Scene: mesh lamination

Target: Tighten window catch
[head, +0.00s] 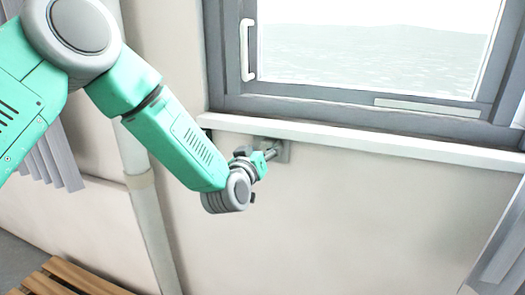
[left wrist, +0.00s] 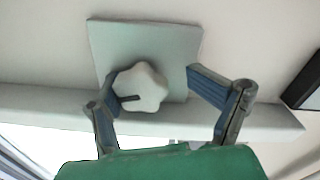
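The window catch shows in the left wrist view as a pale, star-shaped knob (left wrist: 150,92) with a dark pin at its middle. It sits on a square grey plate (left wrist: 180,45) fixed to the wall. In the head view the plate (head: 286,155) is just below the window sill, and my gripper mostly hides the knob. My left gripper (head: 273,154) reaches the plate from the left. My right gripper is in neither view.
The white sill (head: 400,145) runs right above the plate, close to my left gripper. Above it is the grey-framed window with a white handle (head: 247,50). A vertical pipe (head: 150,220) and a wooden slatted bench (head: 70,280) are at left. The wall below is clear.

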